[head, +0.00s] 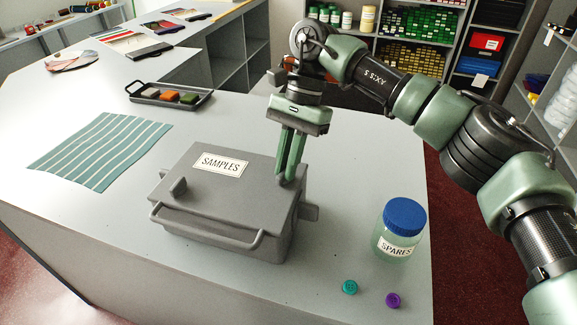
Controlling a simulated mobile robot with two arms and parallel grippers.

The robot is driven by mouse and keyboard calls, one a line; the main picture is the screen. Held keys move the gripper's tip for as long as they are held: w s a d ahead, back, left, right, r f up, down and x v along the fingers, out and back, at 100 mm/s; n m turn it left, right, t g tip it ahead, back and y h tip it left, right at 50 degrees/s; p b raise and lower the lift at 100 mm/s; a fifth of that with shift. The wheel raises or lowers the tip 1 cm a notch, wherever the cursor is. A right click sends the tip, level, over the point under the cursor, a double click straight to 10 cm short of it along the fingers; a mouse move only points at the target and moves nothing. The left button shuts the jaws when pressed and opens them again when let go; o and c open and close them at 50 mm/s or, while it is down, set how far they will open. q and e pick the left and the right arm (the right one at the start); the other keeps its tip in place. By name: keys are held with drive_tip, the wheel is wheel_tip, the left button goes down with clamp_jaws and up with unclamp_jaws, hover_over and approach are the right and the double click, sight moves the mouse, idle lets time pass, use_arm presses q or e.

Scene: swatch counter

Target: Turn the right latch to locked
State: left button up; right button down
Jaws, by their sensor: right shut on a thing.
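The left latch (178,187) is a small grey knob standing up on the lid near the front left corner. My right gripper (287,177) points down at the right side of the lid, its green fingers close together and shut on the right latch. The fingers hide most of that latch, so I cannot tell its turn. My left gripper is not in view.
A SPARES jar (396,232) with a blue lid stands right of the case, with a teal cap (349,287) and a purple cap (393,300) in front. A striped cloth (100,150) lies left. A black tray (171,95) with coloured blocks is behind.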

drive_tip(key=shift+w+a+n+h, duration=0.15)
drive_tip(key=shift+n+h, duration=0.45)
drive_tip(key=shift+n, duration=1)
drive_tip(key=c, duration=1.5)
unclamp_jaws()
drive_tip(key=p+v, duration=0.1)
drive_tip(key=v, duration=0.5)
drive_tip(key=shift+w+a+r, duration=0.15)
drive_tip(key=shift+r, duration=0.1)
drive_tip(key=shift+w+r+p, duration=0.25)
drive_tip(key=shift+r+p, duration=0.05)
drive_tip(key=shift+r, duration=0.3)
drive_tip(key=shift+f+g, duration=0.15)
drive_tip(key=shift+g, duration=0.15)
